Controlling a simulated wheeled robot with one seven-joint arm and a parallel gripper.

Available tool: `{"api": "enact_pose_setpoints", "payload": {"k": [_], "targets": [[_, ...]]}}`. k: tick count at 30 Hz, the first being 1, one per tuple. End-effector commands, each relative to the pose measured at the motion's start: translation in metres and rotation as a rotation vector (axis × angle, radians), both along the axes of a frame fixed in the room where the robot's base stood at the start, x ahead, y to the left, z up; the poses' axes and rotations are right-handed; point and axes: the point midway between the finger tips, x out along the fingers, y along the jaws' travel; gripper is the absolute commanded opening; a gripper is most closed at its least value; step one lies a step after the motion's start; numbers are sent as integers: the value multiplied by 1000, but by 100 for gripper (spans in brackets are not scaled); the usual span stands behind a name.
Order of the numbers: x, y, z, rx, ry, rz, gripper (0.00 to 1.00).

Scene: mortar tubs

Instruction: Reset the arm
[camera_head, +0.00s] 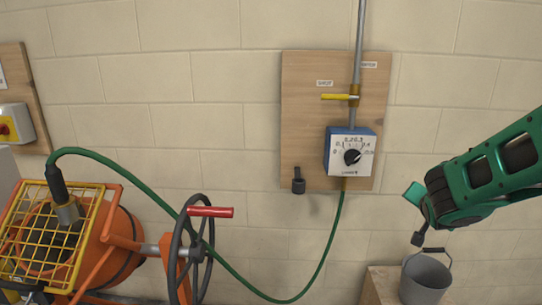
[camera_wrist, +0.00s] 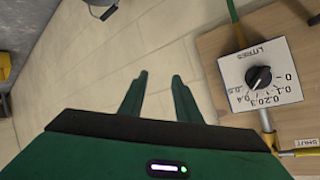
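My arm reaches in from the right in the head view, and my gripper (camera_head: 418,214) is in front of the wall, right of the wooden board and above the grey bucket. In the wrist view my gripper (camera_wrist: 159,84) shows two green fingers apart with a clear gap and nothing between them. The dial box (camera_wrist: 260,77), with a white face and black knob, is right of the fingers there and apart from them. In the head view the dial box (camera_head: 350,153) is mounted low on the board, left of my gripper.
The wooden board (camera_head: 300,115) also carries a yellow lever (camera_head: 338,97) and a black hook (camera_head: 298,181). A green hose (camera_head: 322,265) runs to the orange mixer (camera_head: 125,235) at left. Wall between board and gripper is clear.

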Motion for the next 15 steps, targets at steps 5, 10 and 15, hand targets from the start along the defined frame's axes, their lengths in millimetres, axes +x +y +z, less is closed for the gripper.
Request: {"api": "enact_pose_setpoints", "payload": {"k": [5, 10, 15], "targets": [[-73, -33, -19, 4, 265, -47, 30], [-151, -40, -36, 48, 520, -25, 30], [-231, -28, -46, 126, 755, 62, 30]]}}
